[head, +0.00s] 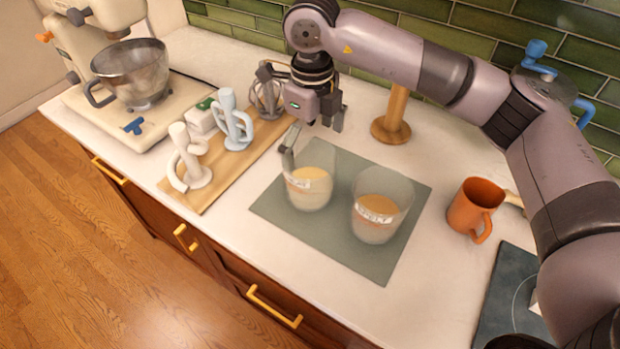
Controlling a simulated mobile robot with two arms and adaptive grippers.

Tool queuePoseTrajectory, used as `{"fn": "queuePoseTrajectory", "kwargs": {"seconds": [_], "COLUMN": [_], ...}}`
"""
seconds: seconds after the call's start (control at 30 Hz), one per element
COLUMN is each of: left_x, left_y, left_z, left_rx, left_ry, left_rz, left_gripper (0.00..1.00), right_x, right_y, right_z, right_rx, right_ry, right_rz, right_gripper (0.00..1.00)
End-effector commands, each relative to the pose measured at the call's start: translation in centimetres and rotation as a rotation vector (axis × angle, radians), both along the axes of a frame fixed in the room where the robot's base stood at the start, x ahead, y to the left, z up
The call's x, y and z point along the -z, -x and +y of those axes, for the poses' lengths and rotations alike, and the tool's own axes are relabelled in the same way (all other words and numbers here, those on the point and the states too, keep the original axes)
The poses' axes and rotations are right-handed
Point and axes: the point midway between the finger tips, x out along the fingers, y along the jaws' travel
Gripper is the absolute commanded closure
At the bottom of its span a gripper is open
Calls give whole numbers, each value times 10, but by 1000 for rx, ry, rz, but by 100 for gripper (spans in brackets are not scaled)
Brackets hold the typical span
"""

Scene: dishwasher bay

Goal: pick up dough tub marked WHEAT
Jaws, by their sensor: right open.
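Two clear tubs with pale dough stand upright on a grey-green mat (278,214). The left tub (310,196) has a white label that is too small to read surely; it may say WHEAT. The right tub (376,228) has a label that seems to read SPELT. My right gripper (314,141) is open and empty at the left tub's back rim. One finger reaches down by the rim's left side, the other is behind and to the right. I cannot tell whether either finger touches the tub. My left gripper is not in view.
A wooden board (210,178) with mixer attachments lies left of the mat. A stand mixer (118,75) is at the far left. An orange mug (474,207) stands right of the mat, a wooden post (395,112) behind it. My right arm spans the back and right.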

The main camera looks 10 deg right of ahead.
Motion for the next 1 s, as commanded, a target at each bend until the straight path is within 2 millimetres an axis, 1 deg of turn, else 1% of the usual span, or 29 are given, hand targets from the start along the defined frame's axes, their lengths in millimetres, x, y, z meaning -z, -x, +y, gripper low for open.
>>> {"fn": "queuePoseTrajectory", "kwargs": {"seconds": [0.03,0.1,0.2,0.27,0.37,0.53,0.6,0.7,0.93,1.0], "left_x": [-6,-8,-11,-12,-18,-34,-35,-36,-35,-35], "left_y": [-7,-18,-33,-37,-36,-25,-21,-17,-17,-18], "left_z": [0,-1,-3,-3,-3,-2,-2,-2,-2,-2], "left_rx": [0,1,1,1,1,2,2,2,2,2], "left_ry": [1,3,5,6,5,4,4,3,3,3], "left_rz": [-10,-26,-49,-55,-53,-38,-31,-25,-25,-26], "left_gripper": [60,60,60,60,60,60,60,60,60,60], "right_x": [7,18,27,30,36,60,71,79,82,82], "right_y": [1,0,0,0,0,-3,-3,-4,-4,-4], "right_z": [0,0,0,0,1,2,2,3,3,3], "right_rx": [-1,-1,-1,-1,-1,0,-1,-1,-1,-1], "right_ry": [0,0,-2,-1,-1,0,-1,-4,-3,-4], "right_rz": [4,3,1,0,3,6,3,1,-1,0], "right_gripper": [0,0,0,0,0,0,0,0,0,4]}}
